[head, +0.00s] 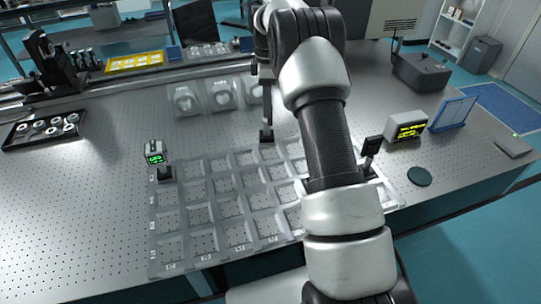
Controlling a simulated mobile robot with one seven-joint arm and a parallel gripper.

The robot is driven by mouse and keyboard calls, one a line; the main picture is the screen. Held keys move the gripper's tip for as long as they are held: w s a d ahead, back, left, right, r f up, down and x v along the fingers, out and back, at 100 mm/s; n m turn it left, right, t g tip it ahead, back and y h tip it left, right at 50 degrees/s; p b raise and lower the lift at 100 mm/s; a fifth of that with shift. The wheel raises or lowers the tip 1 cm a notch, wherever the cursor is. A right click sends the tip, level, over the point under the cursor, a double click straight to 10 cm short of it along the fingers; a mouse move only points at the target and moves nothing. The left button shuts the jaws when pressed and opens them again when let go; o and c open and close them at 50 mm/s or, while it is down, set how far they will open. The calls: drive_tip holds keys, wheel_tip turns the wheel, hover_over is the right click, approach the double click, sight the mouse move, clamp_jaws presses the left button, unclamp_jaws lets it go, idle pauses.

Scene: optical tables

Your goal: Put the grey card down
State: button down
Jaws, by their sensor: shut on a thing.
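My arm reaches up from the bottom right and bends over near the top of the head view. Its end, my gripper (263,73), points down beside the elbow, partly hidden and small. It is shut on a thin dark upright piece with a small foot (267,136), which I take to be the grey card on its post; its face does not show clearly. The foot is at the back edge of the clear compartment tray (196,236); I cannot tell whether it touches down. The tray has rows of square cells, partly hidden by my arm.
A meter with a green readout (154,153) stands at the tray's back left. A dark post-mounted piece (371,147) stands right of my arm, near a yellow-text display (406,126), a blue-framed panel (454,113) and a dark disc (420,176).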

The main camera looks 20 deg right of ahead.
sight(266, 122)
drive_tip(key=w+d+n, duration=0.1)
drive_tip(key=w+n, duration=0.1)
drive_tip(key=shift+d+r+n, duration=0.3)
drive_tip(key=shift+d, duration=0.1)
drive_tip(key=shift+w+d+f, duration=0.1)
drive_tip(key=shift+f, duration=0.15)
wheel_tip(266, 122, down, 9)
drive_tip(key=shift+f, duration=0.15)
drive_tip(key=shift+f, duration=0.15)
drive_tip(key=c, duration=0.8)
unclamp_jaws()
